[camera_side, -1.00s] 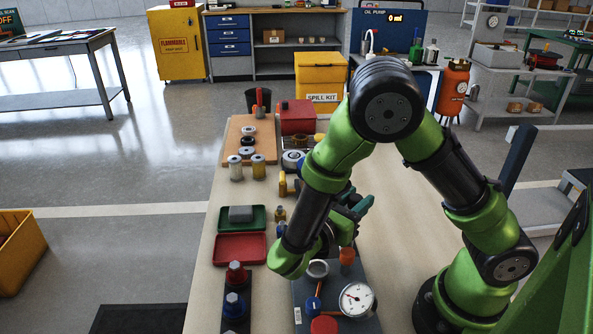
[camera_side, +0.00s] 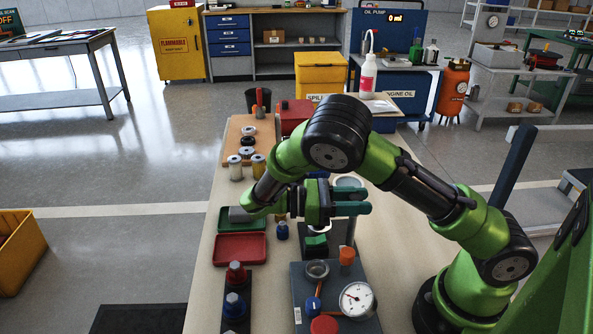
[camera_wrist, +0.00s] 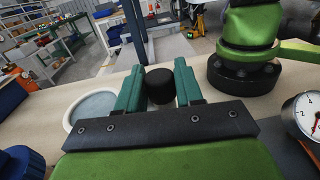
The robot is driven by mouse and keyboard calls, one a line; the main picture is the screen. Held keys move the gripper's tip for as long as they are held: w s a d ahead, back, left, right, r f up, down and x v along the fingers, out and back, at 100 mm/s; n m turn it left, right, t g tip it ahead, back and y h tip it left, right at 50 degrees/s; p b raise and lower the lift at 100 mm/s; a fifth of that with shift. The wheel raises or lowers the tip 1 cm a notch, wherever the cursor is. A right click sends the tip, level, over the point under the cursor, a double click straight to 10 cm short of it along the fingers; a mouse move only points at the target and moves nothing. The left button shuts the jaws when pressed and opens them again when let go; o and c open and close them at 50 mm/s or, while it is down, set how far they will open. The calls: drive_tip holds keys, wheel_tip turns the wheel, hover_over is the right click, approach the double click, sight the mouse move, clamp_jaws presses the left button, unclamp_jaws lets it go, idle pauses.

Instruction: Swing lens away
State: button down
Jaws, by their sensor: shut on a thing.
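My gripper (camera_side: 367,201) is turned sideways over the middle of the bench, its green fingers pointing right in the side view. In the wrist view my gripper (camera_wrist: 158,74) is shut on a black round knob (camera_wrist: 160,87), which sits between the two fingers. A pale round lens (camera_wrist: 93,107) with a light rim lies just left of the fingers in that view. In the side view a greyish disc (camera_side: 347,182), probably the lens, shows just behind the fingers. The join between knob and lens is hidden by my gripper.
A panel with a white dial gauge (camera_side: 356,299), an orange cap (camera_side: 347,256) and a red knob (camera_side: 324,325) stands in front. A green block (camera_side: 316,245) is below my gripper. Red (camera_side: 240,248) and green trays lie left. The bench's right side is fairly clear.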

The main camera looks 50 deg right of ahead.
drive_tip(key=shift+m+g+y, duration=1.3)
drive_tip(key=shift+m+y, duration=0.3)
drive_tip(key=shift+y, duration=0.8)
drive_tip(key=c, duration=0.8)
unclamp_jaws()
drive_tip(key=shift+c, duration=0.2)
drive_tip(key=shift+r, duration=0.1)
drive_tip(key=shift+r, duration=1.6)
drive_tip(key=s+a+r, duration=0.1)
drive_tip(key=s, duration=1.5)
drive_tip(key=shift+a+r, duration=0.25)
drive_tip(key=shift+c, duration=0.3)
